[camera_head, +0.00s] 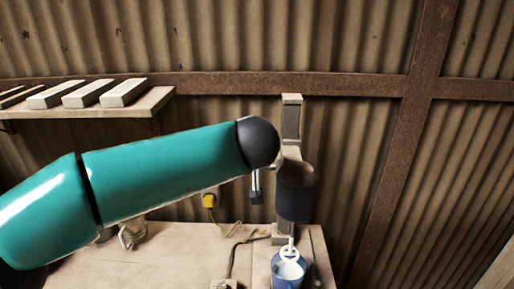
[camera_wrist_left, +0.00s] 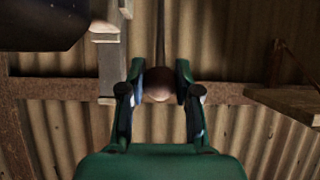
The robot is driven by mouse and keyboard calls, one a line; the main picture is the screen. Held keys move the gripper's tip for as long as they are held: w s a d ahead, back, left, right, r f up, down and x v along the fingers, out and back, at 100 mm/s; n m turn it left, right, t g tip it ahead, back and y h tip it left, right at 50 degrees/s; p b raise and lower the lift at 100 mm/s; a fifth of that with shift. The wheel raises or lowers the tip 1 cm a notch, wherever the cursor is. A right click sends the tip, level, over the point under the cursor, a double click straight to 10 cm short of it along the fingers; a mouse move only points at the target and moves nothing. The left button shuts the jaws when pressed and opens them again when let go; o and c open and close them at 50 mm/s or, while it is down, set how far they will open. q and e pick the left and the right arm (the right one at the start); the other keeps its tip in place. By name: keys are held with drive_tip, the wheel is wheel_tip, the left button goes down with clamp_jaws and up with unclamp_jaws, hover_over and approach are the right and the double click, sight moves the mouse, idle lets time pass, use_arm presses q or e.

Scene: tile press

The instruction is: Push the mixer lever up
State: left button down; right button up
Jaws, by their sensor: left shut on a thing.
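The mixer (camera_head: 297,192) stands upright on the bench, with a pale column (camera_head: 291,125), a dark cylindrical body and a whisk (camera_head: 289,247) reaching down into a blue bucket (camera_head: 286,272). In the left wrist view, my left gripper (camera_wrist_left: 160,78) has its two fingers closed on either side of a round brown knob (camera_wrist_left: 158,92), which appears to be the end of the mixer lever. A thin rod runs from the knob toward the top of that view. In the head view, my teal left arm hides the lever and most of the gripper. My right gripper does not show.
A wall shelf (camera_head: 155,103) at left carries several pale blocks (camera_head: 90,93). The wooden bench (camera_head: 160,250) runs below, with a yellow plug (camera_head: 209,200) and a cable behind it. A rusty beam (camera_head: 350,85) crosses the corrugated wall.

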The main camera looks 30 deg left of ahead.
use_arm(q)
drive_tip(key=shift+r, duration=0.1)
drive_tip(key=c, duration=1.1)
unclamp_jaws()
drive_tip(key=shift+s, duration=0.2)
drive_tip(key=shift+s+d+r, duration=0.1)
drive_tip(key=shift+d+r, duration=0.05)
drive_tip(key=v, duration=1.1)
drive_tip(key=shift+s, duration=0.3)
